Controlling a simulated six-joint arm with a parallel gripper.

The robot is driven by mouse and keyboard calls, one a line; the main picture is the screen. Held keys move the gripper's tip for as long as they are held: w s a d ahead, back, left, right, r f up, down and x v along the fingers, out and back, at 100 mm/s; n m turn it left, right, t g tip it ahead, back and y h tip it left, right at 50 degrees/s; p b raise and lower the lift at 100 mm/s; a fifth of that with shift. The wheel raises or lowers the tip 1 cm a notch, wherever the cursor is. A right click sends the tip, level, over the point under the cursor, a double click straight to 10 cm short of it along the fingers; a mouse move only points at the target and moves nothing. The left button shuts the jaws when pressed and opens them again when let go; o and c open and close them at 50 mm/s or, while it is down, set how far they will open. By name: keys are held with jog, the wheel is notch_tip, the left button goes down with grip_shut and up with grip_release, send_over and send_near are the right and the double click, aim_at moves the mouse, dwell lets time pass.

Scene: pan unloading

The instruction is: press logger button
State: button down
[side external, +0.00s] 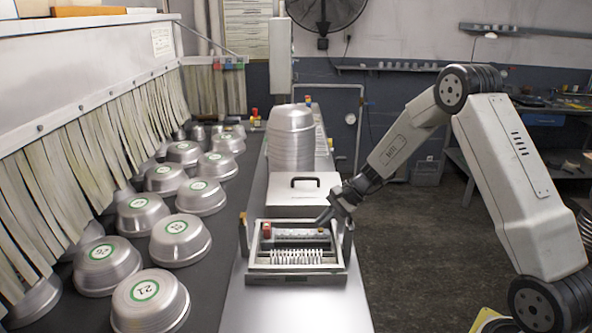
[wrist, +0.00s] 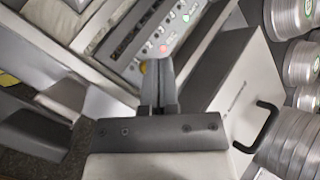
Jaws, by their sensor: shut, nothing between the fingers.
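The device that looks like the logger is an open-topped metal box (side external: 297,268) on the steel bench, with a row of pale fins inside. A grey strip (side external: 295,235) runs along its back, with a red block at its left end. In the wrist view this strip (wrist: 172,38) carries several small round parts, one lit red (wrist: 163,48). A small yellow part (wrist: 143,68) shows beside my fingertips. I cannot tell which part is the button. My gripper (side external: 322,220) is shut and empty, tilted down over the strip's right end. Whether its tips (wrist: 158,64) touch anything is unclear.
A white lidded box (side external: 300,190) with a black handle stands behind the device. A tall stack of pans (side external: 291,140) is beyond it. Numbered pans (side external: 180,240) sit on the dark conveyor (side external: 215,300) at left, beside hanging strip curtains. The floor at right is open.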

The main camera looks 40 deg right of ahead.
aim_at(323, 231)
jog(key=shift+f, duration=0.4)
dwell(0.5)
jog(key=shift+r, duration=0.9)
jog(key=shift+r, duration=0.15)
jog(key=shift+r, duration=2.9)
jog(key=shift+s+a, duration=0.1)
